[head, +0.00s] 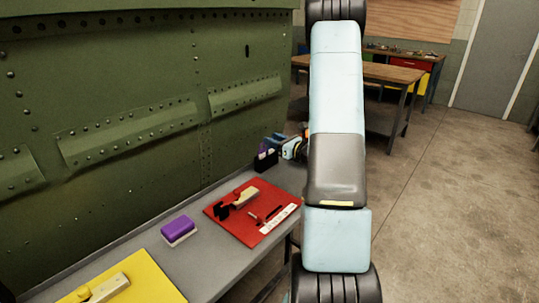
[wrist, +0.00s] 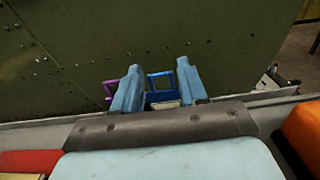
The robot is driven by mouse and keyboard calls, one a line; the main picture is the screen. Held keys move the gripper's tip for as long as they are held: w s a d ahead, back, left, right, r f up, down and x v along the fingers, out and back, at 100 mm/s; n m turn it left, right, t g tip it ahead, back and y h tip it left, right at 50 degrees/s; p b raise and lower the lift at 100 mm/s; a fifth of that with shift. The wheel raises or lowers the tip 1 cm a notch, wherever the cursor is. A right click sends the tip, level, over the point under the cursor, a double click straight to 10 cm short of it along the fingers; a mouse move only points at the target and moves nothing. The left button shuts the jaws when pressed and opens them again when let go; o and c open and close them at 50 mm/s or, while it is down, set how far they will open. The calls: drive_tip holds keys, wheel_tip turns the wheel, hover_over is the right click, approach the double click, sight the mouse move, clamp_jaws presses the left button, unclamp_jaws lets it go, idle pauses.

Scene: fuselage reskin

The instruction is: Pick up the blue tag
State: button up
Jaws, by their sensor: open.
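In the wrist view the blue tag (wrist: 160,96) stands upright, its loop-like top showing between the two fingers of my gripper (wrist: 158,78). The fingers are apart, one on each side of the tag; whether either touches it I cannot tell. The tag's lower part is hidden by my gripper body. A purple tag (wrist: 109,92) stands just left of the left finger, partly covered by it. In the head view my gripper (head: 274,142) is at a small black holder (head: 265,162) at the bench's far end, and the blue tag cannot be made out clearly there.
The green riveted fuselage panel (head: 130,100) rises close behind the grey bench (head: 205,262). A red mat (head: 233,225) with tools, a purple-topped block (head: 179,229) and a yellow mat (head: 150,285) lie nearer. An orange object (wrist: 303,135) is at right in the wrist view.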

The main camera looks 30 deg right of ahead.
drive_tip(key=x, duration=0.3)
drive_tip(key=shift+c, duration=0.4)
clamp_jaws()
